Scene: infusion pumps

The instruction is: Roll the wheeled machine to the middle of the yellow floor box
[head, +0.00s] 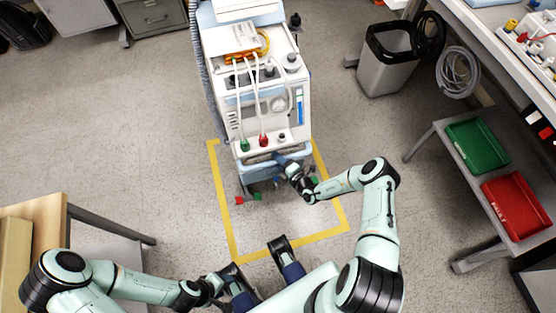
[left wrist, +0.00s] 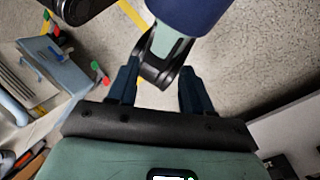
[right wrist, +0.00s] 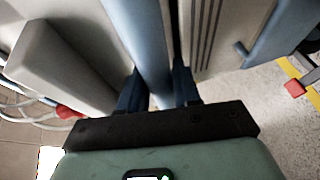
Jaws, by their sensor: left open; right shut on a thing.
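The wheeled machine (head: 262,105) is a white and light-blue cart with hoses and dials on top. Its front end and casters stand inside the far part of the yellow floor box (head: 292,246); its rear extends beyond the far side. My right gripper (head: 286,166) is shut on the blue handle bar (right wrist: 150,45) at the machine's front; the right wrist view shows the bar between its fingers (right wrist: 158,95). My left gripper (head: 226,284) is open and empty near my own base, apart from the machine. The left wrist view shows its spread fingers (left wrist: 157,92).
A wooden table (head: 35,212) stands at the left. At the right are a grey bin (head: 386,72) and a low table with a green tray (head: 477,142) and a red tray (head: 515,205). Cabinets (head: 152,14) stand behind.

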